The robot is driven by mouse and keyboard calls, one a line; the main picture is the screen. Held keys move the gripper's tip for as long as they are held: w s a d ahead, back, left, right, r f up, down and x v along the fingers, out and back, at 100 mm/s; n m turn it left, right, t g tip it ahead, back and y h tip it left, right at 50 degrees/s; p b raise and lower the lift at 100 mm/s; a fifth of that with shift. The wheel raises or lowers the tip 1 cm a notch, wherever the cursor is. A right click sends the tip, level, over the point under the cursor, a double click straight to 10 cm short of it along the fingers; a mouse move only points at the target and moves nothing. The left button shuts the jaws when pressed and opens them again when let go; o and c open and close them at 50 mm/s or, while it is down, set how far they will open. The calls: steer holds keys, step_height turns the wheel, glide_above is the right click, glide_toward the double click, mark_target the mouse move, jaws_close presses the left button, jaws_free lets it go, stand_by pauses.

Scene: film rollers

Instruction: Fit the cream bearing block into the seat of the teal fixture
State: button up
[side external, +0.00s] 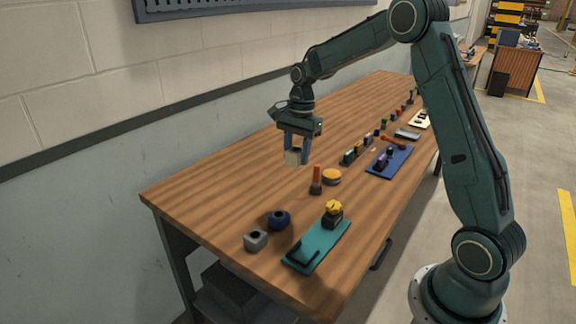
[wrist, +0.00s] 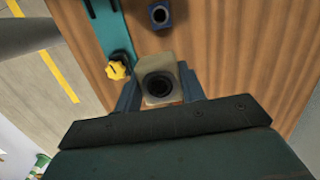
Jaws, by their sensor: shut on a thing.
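My gripper (side external: 297,156) is shut on the cream bearing block (side external: 293,157) and holds it above the table. In the wrist view the block (wrist: 160,82) sits between the two fingers, its dark round bore facing the camera. In the wrist view the teal fixture (wrist: 108,28) is left of the block, partly cut off by the frame edge. Its seat cannot be made out clearly.
A blue bearing block (side external: 279,219) and a grey block (side external: 256,240) stand left of the fixture. A blue fixture (side external: 389,162) and several small parts lie farther back. The table's left side is clear.

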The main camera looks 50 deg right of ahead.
steer(key=s+a+f, duration=0.4)
steer(key=s+a, duration=0.1)
steer(key=a, duration=0.3)
glide_above(302, 256)
steer(key=shift+d+f, duration=0.15)
steer(key=shift+f, duration=0.8)
steer(key=shift+d+f, duration=0.15)
steer(key=shift+f, duration=0.8)
steer(key=shift+f, duration=0.2)
steer(key=shift+f, duration=4.05)
